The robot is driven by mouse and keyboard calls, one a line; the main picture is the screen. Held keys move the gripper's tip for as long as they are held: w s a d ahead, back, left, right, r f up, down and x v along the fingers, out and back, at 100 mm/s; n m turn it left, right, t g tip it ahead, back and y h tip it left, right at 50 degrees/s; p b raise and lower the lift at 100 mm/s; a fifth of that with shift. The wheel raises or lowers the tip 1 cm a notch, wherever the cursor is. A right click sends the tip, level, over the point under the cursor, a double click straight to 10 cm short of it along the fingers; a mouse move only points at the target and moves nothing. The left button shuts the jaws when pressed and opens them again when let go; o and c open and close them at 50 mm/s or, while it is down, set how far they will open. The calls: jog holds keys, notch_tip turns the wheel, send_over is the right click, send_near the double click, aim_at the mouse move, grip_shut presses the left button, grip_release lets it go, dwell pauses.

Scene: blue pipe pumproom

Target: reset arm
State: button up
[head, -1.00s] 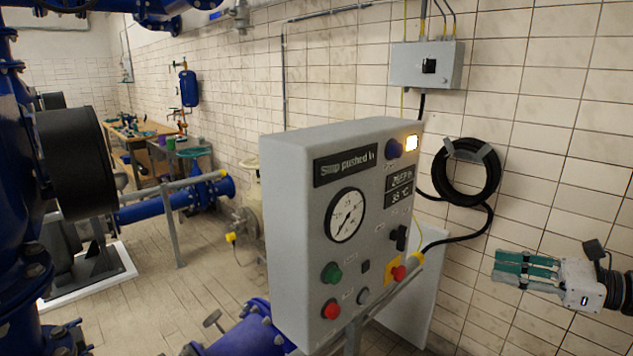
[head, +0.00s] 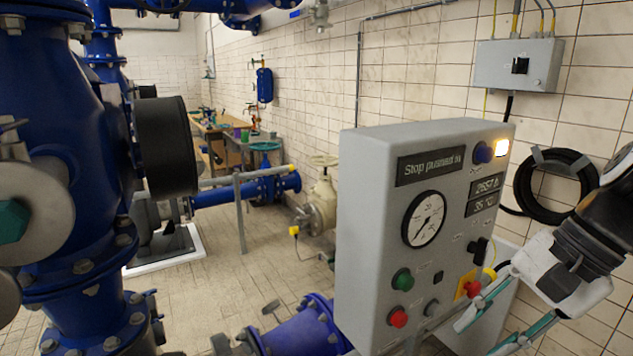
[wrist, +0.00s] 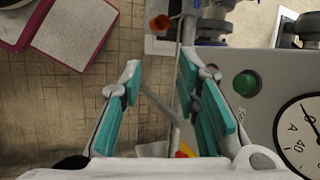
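My gripper (head: 480,338) is at the lower right of the head view, pointing down and left. It is in front of the lower right part of the grey control panel (head: 365,225). In the wrist view my gripper (wrist: 157,72) has its two teal-padded fingers apart, with nothing between them. The panel's edge, its green button (wrist: 246,83) and its gauge (wrist: 302,135) show at the right of that view. I cannot tell whether the gripper touches the panel.
Blue pipework (head: 75,170) stands close at the left. A blue pipe (head: 300,330) runs below the panel. A grey switch box (head: 518,65) and a coiled black hose (head: 530,190) are on the tiled wall. Tiled floor (head: 225,300) lies open between the pipework and the panel.

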jog(key=s+a+r+n+t+h, duration=0.3)
jog(key=s+n+t+h, duration=0.1)
jog(key=n, duration=0.6)
jog(key=shift+s+r+h+b, duration=0.25)
jog(key=shift+h+b, duration=0.1)
jog(key=shift+h, duration=0.35)
